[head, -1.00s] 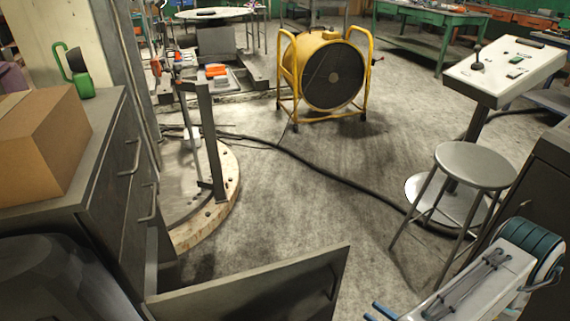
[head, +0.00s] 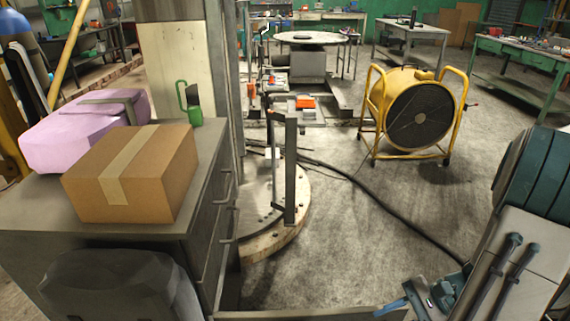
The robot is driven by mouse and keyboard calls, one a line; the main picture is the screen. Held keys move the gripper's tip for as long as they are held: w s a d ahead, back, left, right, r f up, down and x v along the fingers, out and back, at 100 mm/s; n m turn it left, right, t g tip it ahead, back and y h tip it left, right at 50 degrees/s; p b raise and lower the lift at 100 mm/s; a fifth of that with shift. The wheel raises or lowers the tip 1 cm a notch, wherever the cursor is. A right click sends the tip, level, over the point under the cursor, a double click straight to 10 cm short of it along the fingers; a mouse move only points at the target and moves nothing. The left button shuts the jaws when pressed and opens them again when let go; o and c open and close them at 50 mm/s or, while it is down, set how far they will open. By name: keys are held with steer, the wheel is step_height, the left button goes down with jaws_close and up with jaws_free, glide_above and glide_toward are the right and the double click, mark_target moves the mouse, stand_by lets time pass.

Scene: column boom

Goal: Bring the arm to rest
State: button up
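My arm (head: 515,250) shows at the lower right of the head view, with white links and dark teal joint housings. It reaches down and out over the floor at the right of the cabinet. My gripper (head: 398,306) is only partly in view at the bottom edge, where a small blue part shows beside a dark teal mechanism. The picture edge cuts it off, so I cannot tell whether it is open or shut. I see no object held in the part that shows.
An open drawer's edge (head: 300,314) crosses the bottom. A yellow drum fan (head: 412,112) stands beyond; a cable (head: 385,200) crosses open floor.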

steer(key=a+r+n+t+h+p, duration=0.1)
steer(key=a+r+n+h+p, duration=0.2)
steer(key=r, duration=0.5)
steer(key=a+r+n+t+h+p, duration=0.1)
steer(key=a+r+n+h+p, duration=0.2)
steer(key=r, duration=0.5)
steer(key=a+r+n+t+h+p, duration=0.1)
steer(key=a+r+n+h+p, duration=0.2)
steer(key=r+n, duration=0.4)
step_height(320, 180, up, 2)
steer(key=shift+a+h+p, duration=0.15)
steer(key=shift+h+p, duration=0.55)
steer(key=shift+h, duration=0.3)
